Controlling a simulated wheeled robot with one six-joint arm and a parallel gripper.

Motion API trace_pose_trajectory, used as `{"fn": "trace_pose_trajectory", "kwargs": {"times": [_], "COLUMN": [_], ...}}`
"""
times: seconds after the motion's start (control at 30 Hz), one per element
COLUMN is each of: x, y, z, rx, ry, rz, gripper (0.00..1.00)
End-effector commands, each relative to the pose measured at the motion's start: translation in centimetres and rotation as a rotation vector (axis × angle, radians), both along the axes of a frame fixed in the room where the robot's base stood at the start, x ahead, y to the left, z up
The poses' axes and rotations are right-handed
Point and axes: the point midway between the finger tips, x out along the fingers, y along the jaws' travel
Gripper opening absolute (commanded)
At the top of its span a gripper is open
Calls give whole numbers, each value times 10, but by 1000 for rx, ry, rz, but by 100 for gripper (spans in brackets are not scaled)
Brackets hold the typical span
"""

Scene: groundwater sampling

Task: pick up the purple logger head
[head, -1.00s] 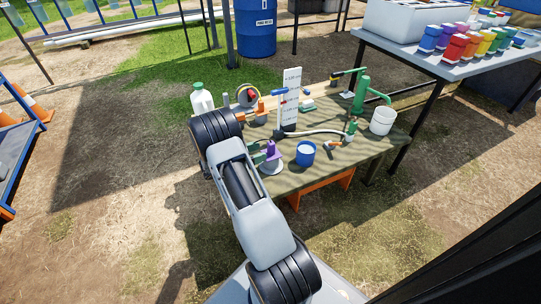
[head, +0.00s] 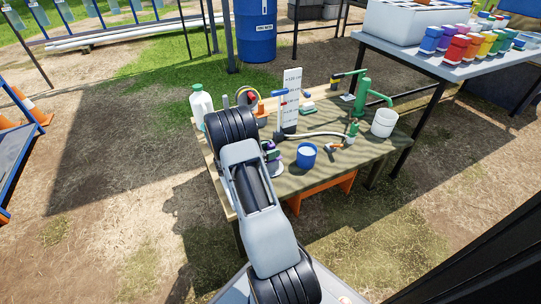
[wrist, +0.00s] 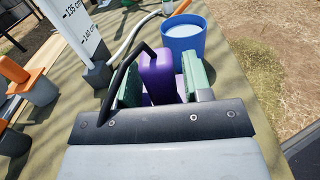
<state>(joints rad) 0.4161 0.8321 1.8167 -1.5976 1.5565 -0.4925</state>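The purple logger head (wrist: 157,75) stands upright in the wrist view, between the two green finger pads of my gripper (wrist: 163,85). A narrow gap shows between it and the right pad; the left pad is very close to it, and contact there is unclear. In the head view, my gripper (head: 270,153) is at the table's left part, and only a little purple shows by the green pads. A pale round base (head: 274,170) is partly visible below. The head's lower part is hidden by my gripper.
A blue cup (head: 306,157) stands just to the right, with a hose (head: 322,134) behind it. The white marked gauge board (head: 291,98) rises behind my gripper. A white bottle (head: 201,102) stands at the back left of the table (head: 340,172).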

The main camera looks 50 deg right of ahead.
Motion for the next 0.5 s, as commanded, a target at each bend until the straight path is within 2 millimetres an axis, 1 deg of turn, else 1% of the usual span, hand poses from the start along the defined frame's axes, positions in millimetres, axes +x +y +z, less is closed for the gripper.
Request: {"fn": "trace_pose_trajectory", "kwargs": {"times": [0.03,0.07,0.4,0.43,0.5], "x": [0,0,0,0,0], "y": [0,0,0,0,0], "z": [0,0,0,0,0], "rx": [0,0,0,0,0], "ry": [0,0,0,0,0], "rz": [0,0,0,0,0], "gripper": [40,37,5,3,3]}}
